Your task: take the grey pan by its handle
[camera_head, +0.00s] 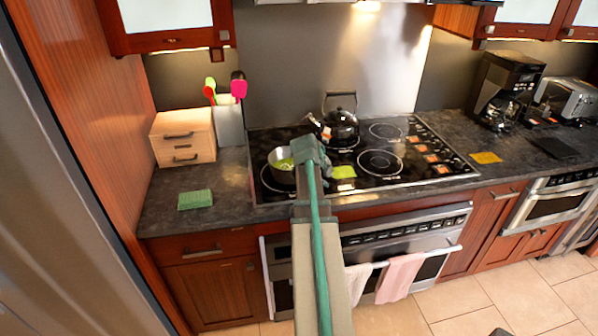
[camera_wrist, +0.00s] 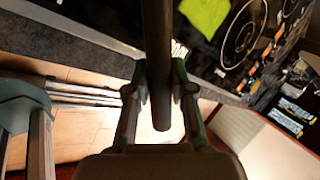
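The grey pan (camera_head: 273,175) sits on the left front part of the black cooktop, with something green inside. My gripper (camera_head: 318,165) is at its right side in the head view and hides the handle there. In the wrist view the dark pan handle (camera_wrist: 159,40) runs down from the top edge, its end between my fingers. My gripper (camera_wrist: 160,80) has its fingers drawn in, one on each side of the handle, and they appear to touch it. The pan's bowl is out of the wrist view.
A black kettle (camera_head: 341,124) stands behind on the cooktop (camera_head: 410,165). A yellow-green cloth (camera_head: 343,172) lies just right of my gripper. A green sponge (camera_head: 195,199) and a wooden drawer box (camera_head: 183,136) are on the left counter. Towels (camera_head: 400,277) hang on the oven handle below.

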